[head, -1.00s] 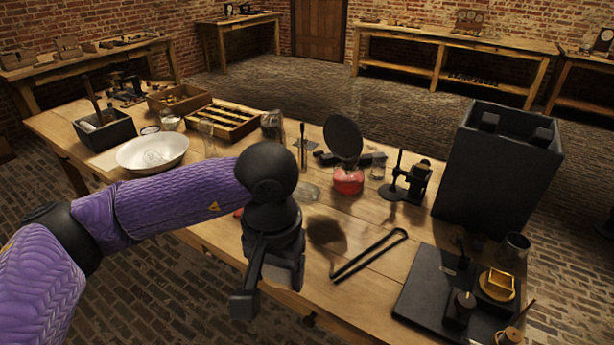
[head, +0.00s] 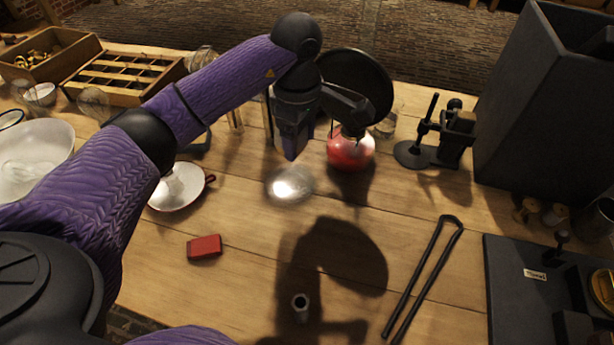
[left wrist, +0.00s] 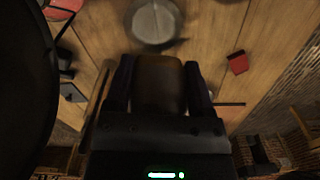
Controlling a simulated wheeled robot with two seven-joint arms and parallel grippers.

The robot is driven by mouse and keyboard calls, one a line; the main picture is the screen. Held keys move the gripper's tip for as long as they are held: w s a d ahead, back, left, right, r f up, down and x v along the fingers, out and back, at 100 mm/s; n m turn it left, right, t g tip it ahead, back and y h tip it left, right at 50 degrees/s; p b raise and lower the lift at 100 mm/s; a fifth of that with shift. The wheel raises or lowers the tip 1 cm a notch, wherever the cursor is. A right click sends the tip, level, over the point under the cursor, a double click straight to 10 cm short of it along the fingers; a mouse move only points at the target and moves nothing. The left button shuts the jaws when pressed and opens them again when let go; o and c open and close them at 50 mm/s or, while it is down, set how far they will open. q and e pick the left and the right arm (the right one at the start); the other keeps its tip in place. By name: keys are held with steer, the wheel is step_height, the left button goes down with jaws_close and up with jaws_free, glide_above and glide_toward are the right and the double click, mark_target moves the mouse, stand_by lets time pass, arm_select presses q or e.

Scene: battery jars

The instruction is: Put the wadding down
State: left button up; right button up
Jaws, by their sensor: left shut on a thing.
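My left gripper (head: 318,128) is over the table, near the red jar and above a clear round glass dish (head: 289,185). In the left wrist view, its fingers (left wrist: 158,88) are shut on a brown, rounded piece, the wadding (left wrist: 158,74). In the head view the gripper hides the wadding. The dish lies ahead of the fingertips in the wrist view (left wrist: 154,20), apart from the wadding. My right gripper is not in view.
The red jar (head: 350,152) stands just right of the gripper, a dark round disc (head: 365,85) behind it. The front middle is fairly clear.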

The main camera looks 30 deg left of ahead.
mark_target(297, 187)
arm_select(q)
steer(key=f+n, duration=0.1)
steer(key=a+f, duration=0.1)
steer(key=w+f+n+b, duration=0.1)
steer(key=shift+a+n, duration=0.25)
steer(key=shift+n, duration=0.05)
step_height(297, 187, down, 10)
steer(key=b, duration=0.3)
steer(key=shift+r, duration=0.25)
steer(key=shift+a, duration=0.1)
steer(key=shift+f, duration=0.1)
steer(key=o, duration=1.1)
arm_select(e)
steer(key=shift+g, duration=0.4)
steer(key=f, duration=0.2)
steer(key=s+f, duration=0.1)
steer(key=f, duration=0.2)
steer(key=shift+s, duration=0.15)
